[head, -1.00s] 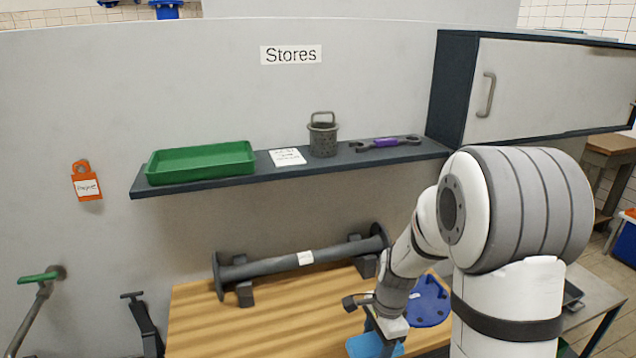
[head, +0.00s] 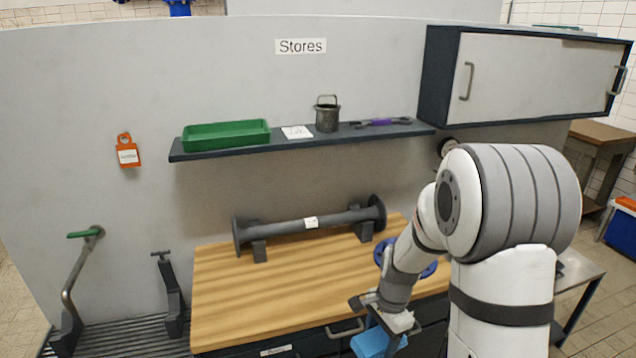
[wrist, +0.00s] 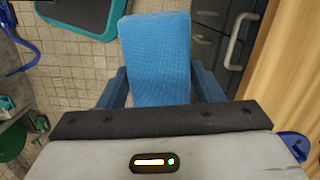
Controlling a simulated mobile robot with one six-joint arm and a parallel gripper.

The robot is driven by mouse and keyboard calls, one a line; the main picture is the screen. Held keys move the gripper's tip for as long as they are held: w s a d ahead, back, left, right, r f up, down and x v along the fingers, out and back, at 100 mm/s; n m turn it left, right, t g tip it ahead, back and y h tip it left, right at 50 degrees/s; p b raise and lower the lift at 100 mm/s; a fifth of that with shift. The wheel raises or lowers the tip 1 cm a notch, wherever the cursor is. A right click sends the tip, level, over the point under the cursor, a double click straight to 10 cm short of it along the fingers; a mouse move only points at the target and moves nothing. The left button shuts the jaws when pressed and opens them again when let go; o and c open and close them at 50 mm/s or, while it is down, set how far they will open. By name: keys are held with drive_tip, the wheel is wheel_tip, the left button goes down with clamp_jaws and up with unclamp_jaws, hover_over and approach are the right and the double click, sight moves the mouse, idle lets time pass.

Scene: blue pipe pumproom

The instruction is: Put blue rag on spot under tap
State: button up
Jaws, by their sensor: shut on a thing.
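My gripper (wrist: 158,88) is shut on the blue rag (wrist: 155,50), which hangs between its blue fingers in the wrist view. In the head view the blue rag (head: 372,342) shows below my wrist, in front of the wooden bench. A tap with a green lever (head: 84,234) and a bent grey pipe stands at the far left by the wall, well apart from my gripper. A grey slatted floor strip (head: 120,335) lies beside its foot. I cannot make out a marked spot there.
The wooden bench (head: 225,300) bears a dark flanged pipe (head: 305,223) and a blue flange (head: 425,268). A shelf above holds a green tray (head: 226,135). A dark clamp-like stand (head: 170,290) is left of the bench. A grey side table (head: 585,275) is at right.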

drive_tip(key=shift+w+f+n, duration=0.4)
drive_tip(key=shift+f+n, duration=0.05)
drive_tip(key=shift+n, duration=0.05)
drive_tip(key=shift+w+d+f+n, duration=0.2)
drive_tip(key=shift+f+n, duration=0.3)
drive_tip(key=shift+n, duration=0.6)
drive_tip(key=w+f+n+h, duration=0.1)
drive_tip(key=w+f+n, duration=0.2)
drive_tip(key=f+n, duration=0.3)
drive_tip(key=shift+w+d+n+g, duration=0.35)
drive_tip(key=shift+n+g, duration=0.05)
drive_tip(key=shift+n, duration=1.4)
